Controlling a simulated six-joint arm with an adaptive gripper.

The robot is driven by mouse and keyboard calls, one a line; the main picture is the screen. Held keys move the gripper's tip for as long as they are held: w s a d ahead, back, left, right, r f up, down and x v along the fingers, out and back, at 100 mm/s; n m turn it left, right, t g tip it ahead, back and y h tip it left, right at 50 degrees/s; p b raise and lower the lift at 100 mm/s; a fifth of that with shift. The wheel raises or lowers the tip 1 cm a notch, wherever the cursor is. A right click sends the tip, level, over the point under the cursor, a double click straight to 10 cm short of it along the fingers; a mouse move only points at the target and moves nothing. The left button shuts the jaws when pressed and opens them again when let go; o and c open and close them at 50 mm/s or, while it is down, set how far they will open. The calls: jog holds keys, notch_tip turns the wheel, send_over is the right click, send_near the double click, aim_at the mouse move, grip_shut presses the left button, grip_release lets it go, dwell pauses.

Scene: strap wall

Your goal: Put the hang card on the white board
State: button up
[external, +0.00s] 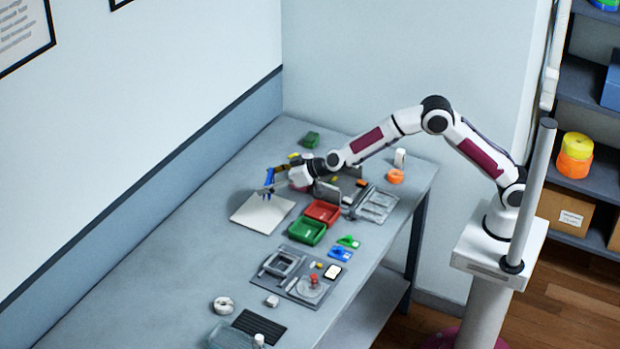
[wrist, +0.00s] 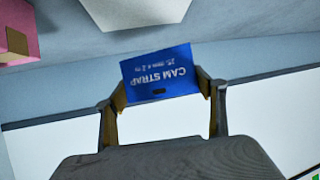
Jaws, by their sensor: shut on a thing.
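A blue hang card (wrist: 158,76) with the words "CAM STRAP" is between my gripper's fingertips (wrist: 160,90) in the wrist view. My gripper is shut on it, and the card's print appears upside down there. In the external view the blue card (external: 269,178) hangs at the tip of my gripper (external: 272,187), above the far part of the white board (external: 258,216). The white board lies flat on the table; a white piece of it (wrist: 135,10) seems to show at the top of the wrist view. The exact gap between card and board cannot be told.
Red (external: 323,212) and green (external: 307,231) bins stand right of the board. Another blue card (external: 340,254) and a green card (external: 348,241) lie nearby. A grey fixture (external: 375,205) is at the right. The table left of the board is clear.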

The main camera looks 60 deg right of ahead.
jog(key=shift+f, duration=2.95)
jog(key=shift+f, duration=1.85)
jog(key=shift+f, duration=0.15)
jog(key=o, duration=0.7)
jog(key=shift+s+r, duration=0.3)
jog(key=shift+r, duration=0.05)
jog(key=shift+v, duration=5.65)
jog(key=shift+d, duration=0.1)
